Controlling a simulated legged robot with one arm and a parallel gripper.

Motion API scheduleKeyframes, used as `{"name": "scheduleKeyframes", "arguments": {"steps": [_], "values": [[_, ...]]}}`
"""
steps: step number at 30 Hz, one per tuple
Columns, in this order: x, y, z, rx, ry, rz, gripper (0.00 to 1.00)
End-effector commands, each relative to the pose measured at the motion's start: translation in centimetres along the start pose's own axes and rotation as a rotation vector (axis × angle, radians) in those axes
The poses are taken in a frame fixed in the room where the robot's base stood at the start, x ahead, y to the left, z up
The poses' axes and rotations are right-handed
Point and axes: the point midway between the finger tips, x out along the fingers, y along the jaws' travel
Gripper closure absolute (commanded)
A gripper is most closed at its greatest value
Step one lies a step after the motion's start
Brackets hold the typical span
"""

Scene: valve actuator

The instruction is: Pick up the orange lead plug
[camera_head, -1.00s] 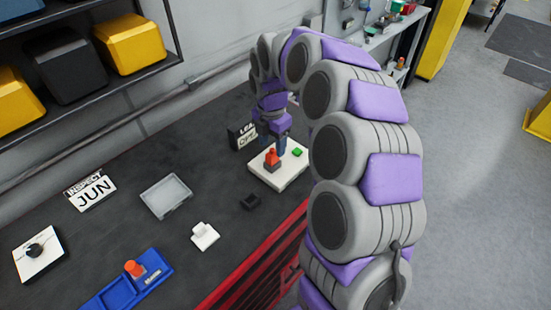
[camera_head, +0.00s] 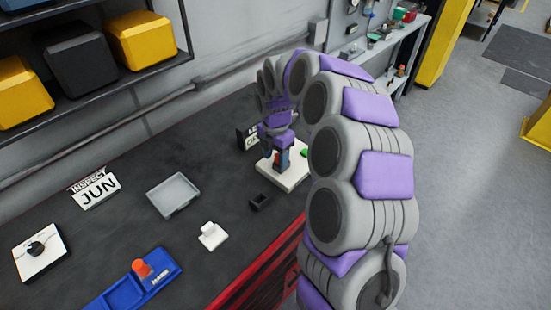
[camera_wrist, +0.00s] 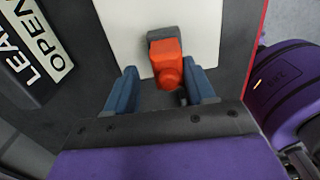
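A red-orange plug-like piece (camera_wrist: 168,62) sits on a grey base (camera_wrist: 162,36) on a white plate, seen in the wrist view. My gripper (camera_wrist: 160,72) is open, with one blue finger on each side of this piece; I cannot tell whether they touch it. In the head view my gripper (camera_head: 282,158) is low over the white plate (camera_head: 293,180) and mostly hides the piece. Another orange piece (camera_head: 141,268) stands upright in a blue tray (camera_head: 110,295) at the lower left, well away from my gripper.
A green piece (camera_head: 304,153) is on the plate.

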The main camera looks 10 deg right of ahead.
Motion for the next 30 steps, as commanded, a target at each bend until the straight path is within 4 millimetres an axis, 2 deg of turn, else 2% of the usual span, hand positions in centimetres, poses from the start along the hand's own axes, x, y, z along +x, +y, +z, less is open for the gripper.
{"name": "scheduleKeyframes", "arguments": {"steps": [1, 6, 14, 24, 30], "values": [[0.0, 0.0, 0.1, 0.001, 0.002, 0.005, 0.59], [0.0, -0.2, 0.7, 0.001, 0.006, 0.008, 0.75], [0.0, -0.1, 0.1, 0.002, 0.000, 0.002, 1.00], [-0.2, 0.0, -0.4, 0.001, 0.004, 0.003, 1.00], [-1.4, 0.1, -0.6, 0.001, 0.003, 0.003, 1.00]]}}
